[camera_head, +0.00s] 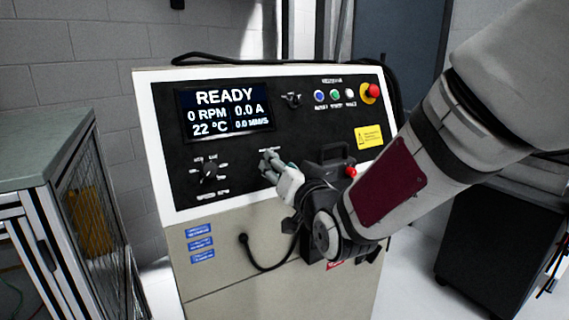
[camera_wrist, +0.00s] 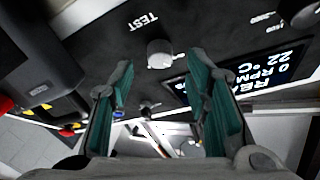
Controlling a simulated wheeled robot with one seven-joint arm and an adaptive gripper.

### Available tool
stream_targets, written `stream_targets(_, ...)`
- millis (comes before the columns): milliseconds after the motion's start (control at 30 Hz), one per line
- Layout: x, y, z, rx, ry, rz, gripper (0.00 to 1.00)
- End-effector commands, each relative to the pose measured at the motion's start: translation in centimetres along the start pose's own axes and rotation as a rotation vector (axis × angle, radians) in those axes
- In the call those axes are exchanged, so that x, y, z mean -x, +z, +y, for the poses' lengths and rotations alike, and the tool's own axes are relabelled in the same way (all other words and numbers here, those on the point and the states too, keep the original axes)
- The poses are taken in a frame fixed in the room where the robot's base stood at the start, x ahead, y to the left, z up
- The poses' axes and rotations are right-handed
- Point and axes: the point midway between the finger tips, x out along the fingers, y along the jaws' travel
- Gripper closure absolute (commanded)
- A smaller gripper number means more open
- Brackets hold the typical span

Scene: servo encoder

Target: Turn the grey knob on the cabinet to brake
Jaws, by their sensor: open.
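The cabinet (camera_head: 240,250) is beige with a black sloped control panel on top. In the wrist view the light grey knob (camera_wrist: 160,53) sits on the black panel, beside the white word TEST. My gripper (camera_head: 271,163) is at the lower middle of the panel, and its fingers largely cover the knob's area in the head view. In the wrist view my gripper (camera_wrist: 160,70) is open, with teal-padded fingers on either side of a gap. The knob shows just beyond the fingertips, roughly centred between them. I cannot tell whether a finger touches it.
A lit screen (camera_head: 225,112) reads READY. A black selector knob (camera_head: 208,172) is left of my gripper. A red emergency button (camera_head: 373,91) is at upper right. A black handled box (camera_head: 330,165) is close to my wrist. A workbench (camera_head: 45,150) stands left.

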Motion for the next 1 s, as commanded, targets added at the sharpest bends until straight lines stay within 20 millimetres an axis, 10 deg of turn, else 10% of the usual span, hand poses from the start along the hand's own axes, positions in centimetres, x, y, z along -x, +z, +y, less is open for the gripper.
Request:
stream_targets(567, -2.7, 0.0, 0.0, 0.001, 0.0, -0.001, 0.57)
stream_targets(767, -2.7, 0.0, 0.0, 0.001, 0.0, 0.0, 1.0)
stream_targets(1000, -2.7, 0.0, 0.0, -0.004, 0.002, 0.0, 1.0)
